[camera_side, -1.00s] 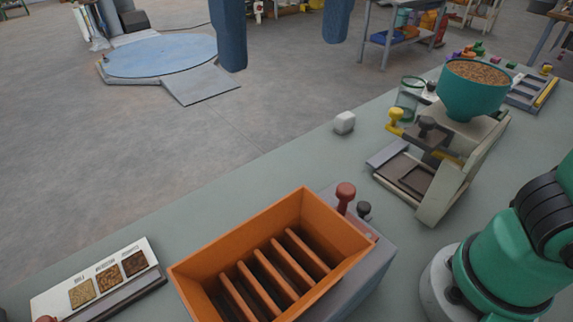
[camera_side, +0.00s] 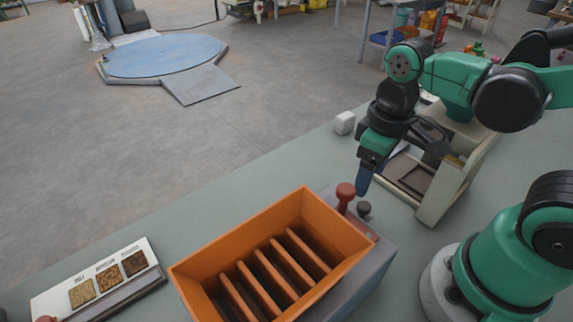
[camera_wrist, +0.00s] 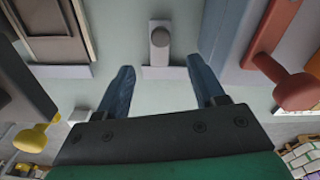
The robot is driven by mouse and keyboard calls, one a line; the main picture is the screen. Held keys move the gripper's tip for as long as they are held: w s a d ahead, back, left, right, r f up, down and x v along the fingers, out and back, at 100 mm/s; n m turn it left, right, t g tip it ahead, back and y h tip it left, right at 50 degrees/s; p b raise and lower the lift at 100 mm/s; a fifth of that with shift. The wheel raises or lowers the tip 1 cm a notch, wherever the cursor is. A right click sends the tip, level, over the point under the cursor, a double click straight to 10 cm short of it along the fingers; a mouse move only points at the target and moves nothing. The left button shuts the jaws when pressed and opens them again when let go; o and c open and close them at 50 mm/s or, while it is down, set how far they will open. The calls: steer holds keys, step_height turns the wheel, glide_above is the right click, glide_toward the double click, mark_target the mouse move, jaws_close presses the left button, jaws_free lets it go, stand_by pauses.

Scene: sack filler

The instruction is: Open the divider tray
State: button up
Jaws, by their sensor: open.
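The divider tray is an orange open box (camera_side: 193,264) with several slats inside, set in a grey housing (camera_side: 361,285) at the bottom middle of the side view. A red knob (camera_side: 346,191) stands at its far right corner and also shows at the right of the wrist view (camera_wrist: 296,92). A small dark grey knob (camera_side: 364,208) is just beside it. In the wrist view this dark knob (camera_wrist: 160,38) lies ahead, roughly centred between the fingertips. My gripper (camera_side: 363,188) is open and empty, pointing down by the knobs. Its two blue fingers (camera_wrist: 160,70) are spread apart.
A beige stand (camera_side: 456,182) is right behind my gripper, partly hidden by my arm. A yellow knob (camera_wrist: 32,138) shows at the wrist view's left. A white block (camera_side: 344,123) and a sample board (camera_side: 48,293) lie on the bench.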

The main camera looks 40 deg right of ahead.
mark_target(364, 205)
steer(key=shift+s+f+g, duration=0.15)
steer(key=shift+s+g, duration=0.05)
steer(key=shift+g, duration=0.1)
steer(key=shift+f, duration=2.65)
jaws_close()
